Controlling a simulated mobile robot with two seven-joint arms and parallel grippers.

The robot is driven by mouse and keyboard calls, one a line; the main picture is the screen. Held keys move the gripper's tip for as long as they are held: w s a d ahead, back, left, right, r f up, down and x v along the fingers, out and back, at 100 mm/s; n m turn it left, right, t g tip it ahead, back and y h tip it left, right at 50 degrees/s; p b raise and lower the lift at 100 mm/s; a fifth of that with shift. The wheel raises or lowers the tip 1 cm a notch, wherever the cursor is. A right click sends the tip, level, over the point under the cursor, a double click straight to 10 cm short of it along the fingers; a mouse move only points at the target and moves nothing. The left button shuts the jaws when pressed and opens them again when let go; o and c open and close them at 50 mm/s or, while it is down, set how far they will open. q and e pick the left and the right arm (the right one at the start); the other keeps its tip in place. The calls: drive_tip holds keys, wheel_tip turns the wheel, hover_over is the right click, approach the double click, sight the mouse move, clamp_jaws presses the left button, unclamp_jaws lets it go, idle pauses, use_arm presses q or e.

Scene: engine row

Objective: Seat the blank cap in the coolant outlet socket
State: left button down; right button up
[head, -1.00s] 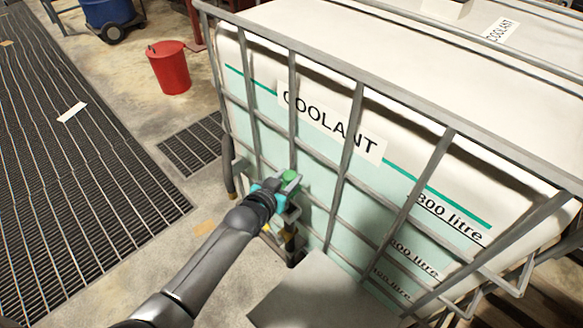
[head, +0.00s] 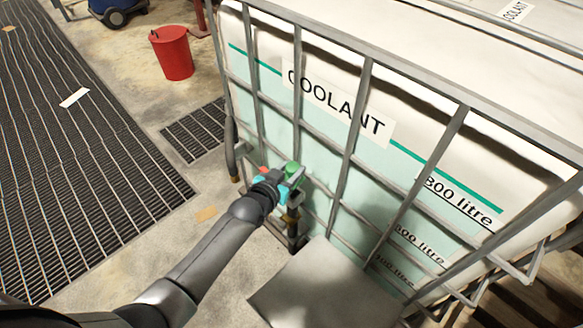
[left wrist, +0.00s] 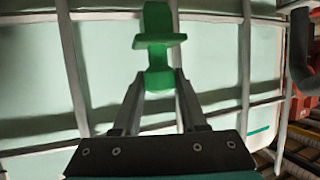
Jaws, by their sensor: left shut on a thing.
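A green cap (head: 293,167), which I take to be the blank cap, is held at the tip of my left gripper (head: 287,183). In the left wrist view the cap (left wrist: 157,42) is green with a wide flange, and my left gripper (left wrist: 158,80) is shut on its lower end. The cap is in front of the caged coolant tank (head: 345,165), near its lower left part. Dark and yellow fittings (head: 292,215) show just below the gripper. I cannot make out the coolant outlet socket; the gripper and arm cover part of that area. My right gripper is not in view.
Grey cage bars (head: 347,150) cross the tank front close to the gripper. A flat grey plate (head: 325,285) lies below right of the arm. A red bucket (head: 172,55) and floor grating (head: 75,170) are at left, with bare floor between.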

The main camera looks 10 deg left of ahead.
use_arm(q)
drive_tip(key=shift+f+b, duration=2.2)
drive_tip(key=shift+f, duration=0.7)
drive_tip(key=shift+c, duration=1.8)
unclamp_jaws()
drive_tip(key=shift+s+a+r, duration=0.15)
drive_tip(key=shift+s, duration=0.25)
drive_tip(key=p+v, duration=0.5)
drive_tip(key=v, duration=0.9)
drive_tip(key=shift+r, duration=0.15)
